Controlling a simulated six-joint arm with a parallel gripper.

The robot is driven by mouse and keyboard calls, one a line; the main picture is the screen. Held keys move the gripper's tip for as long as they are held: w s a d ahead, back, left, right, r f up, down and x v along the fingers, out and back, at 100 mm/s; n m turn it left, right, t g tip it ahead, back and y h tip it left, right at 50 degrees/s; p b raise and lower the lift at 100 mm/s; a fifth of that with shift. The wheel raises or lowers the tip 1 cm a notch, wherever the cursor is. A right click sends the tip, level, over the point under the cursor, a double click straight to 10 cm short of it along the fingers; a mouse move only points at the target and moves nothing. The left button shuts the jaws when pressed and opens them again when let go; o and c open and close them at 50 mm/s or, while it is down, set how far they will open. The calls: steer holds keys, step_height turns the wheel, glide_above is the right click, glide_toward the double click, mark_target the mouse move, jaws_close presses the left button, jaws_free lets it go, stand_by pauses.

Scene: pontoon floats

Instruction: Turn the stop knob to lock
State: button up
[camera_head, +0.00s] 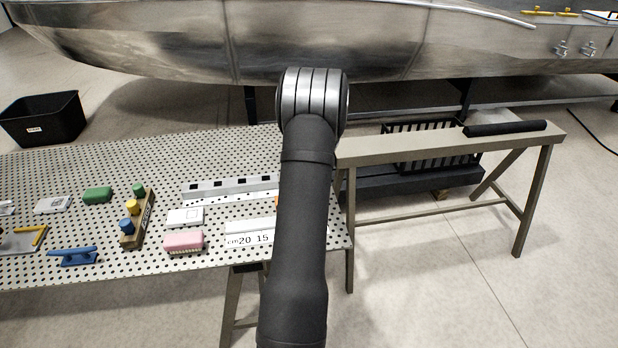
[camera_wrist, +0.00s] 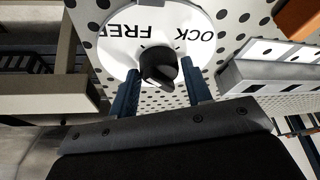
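The stop knob (camera_wrist: 157,66) is black and stands on a round white dial plate (camera_wrist: 118,47) in the wrist view. The dial reads upside down, with FREE at the left and LOCK, partly cut off, at the right. Which word the knob points to I cannot tell. My gripper (camera_wrist: 160,74) is open, its two dark blue fingers apart on the left and right of the knob. Whether either finger touches it I cannot tell. In the head view my arm hides the knob and gripper.
The perforated table (camera_head: 110,170) bears a pink block (camera_head: 184,241), a blue cleat (camera_head: 74,256), a wooden rack with coloured knobs (camera_head: 131,232) and a ruler (camera_head: 247,240). A grey rail (camera_wrist: 262,75) lies right of the dial. A trestle (camera_head: 400,148) stands to the right; a metal hull is behind.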

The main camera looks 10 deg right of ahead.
steer(key=c, duration=0.5)
steer(key=shift+c, duration=0.2)
steer(key=shift+m, duration=0.3)
steer(key=m, duration=0.1)
steer(key=m+h, duration=0.1)
steer(key=m, duration=0.1)
steer(key=shift+a+t+h, duration=0.15)
steer(key=shift+t+h, duration=0.15)
steer(key=m, duration=0.2)
steer(key=m+h, duration=0.1)
steer(key=m, duration=0.1)
steer(key=shift+a+h, duration=0.1)
steer(key=shift+h, duration=0.2)
steer(key=m+h, duration=0.1)
steer(key=m, duration=0.1)
steer(key=m+g, duration=0.1)
steer(key=m, duration=0.2)
steer(key=shift+w+a+m+h, duration=0.1)
steer(key=shift+m+h, duration=0.2)
steer(key=shift+h, duration=0.1)
steer(key=m+g, duration=0.1)
steer(key=m, duration=0.3)
steer(key=shift+w+m+g+h, duration=0.1)
steer(key=shift+m+g+h, duration=0.2)
steer(key=shift+g+h, duration=0.1)
